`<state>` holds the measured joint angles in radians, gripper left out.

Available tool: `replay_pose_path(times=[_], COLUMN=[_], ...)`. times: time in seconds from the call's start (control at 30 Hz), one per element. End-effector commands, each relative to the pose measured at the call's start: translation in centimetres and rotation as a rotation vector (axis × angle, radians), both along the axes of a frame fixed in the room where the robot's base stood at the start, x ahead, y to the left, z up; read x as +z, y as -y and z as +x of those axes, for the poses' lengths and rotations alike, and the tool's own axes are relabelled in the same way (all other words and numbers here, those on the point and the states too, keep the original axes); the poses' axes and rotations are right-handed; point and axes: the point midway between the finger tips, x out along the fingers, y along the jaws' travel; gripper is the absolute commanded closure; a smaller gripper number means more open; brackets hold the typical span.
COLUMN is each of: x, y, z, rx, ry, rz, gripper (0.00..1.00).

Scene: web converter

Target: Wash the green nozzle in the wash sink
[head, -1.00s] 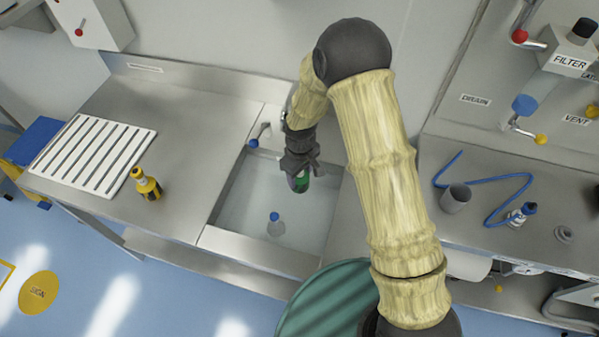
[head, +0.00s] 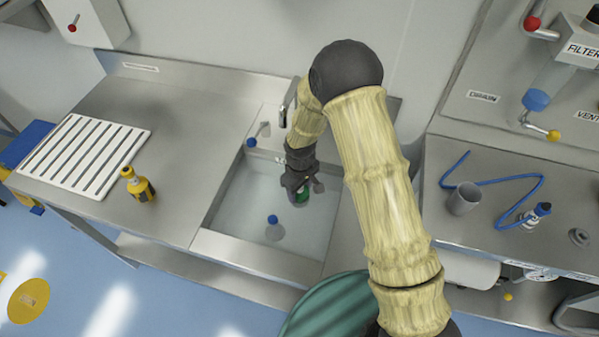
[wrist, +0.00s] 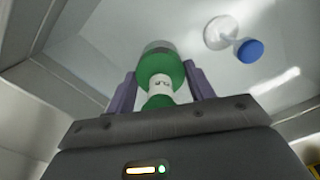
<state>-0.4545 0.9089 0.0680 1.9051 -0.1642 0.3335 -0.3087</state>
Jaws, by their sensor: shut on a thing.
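The green nozzle (wrist: 160,75) is a green piece with a white labelled band and a greyish far end. My gripper (wrist: 162,88) is shut on it, with a purple finger on each side in the wrist view. The sink is a steel basin with a pale floor. I cannot tell whether the nozzle touches the sink floor or any water.
A tap (head: 283,115) is behind the sink. A yellow bottle (head: 138,184) and a white slotted rack (head: 85,153) are on the left counter. A grey cup (head: 463,199) is on the right.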

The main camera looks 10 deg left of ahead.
Motion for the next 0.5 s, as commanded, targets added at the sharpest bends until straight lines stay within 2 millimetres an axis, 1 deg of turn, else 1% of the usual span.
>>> replay_pose_path(times=[0.03, 0.5], x=[-0.7, -4.4], y=[0.0, 0.0], z=[0.0, 0.0], rx=[0.0, 0.0], ry=[0.0, 0.001], rz=[0.0, 0.001], gripper=[0.72, 0.72])
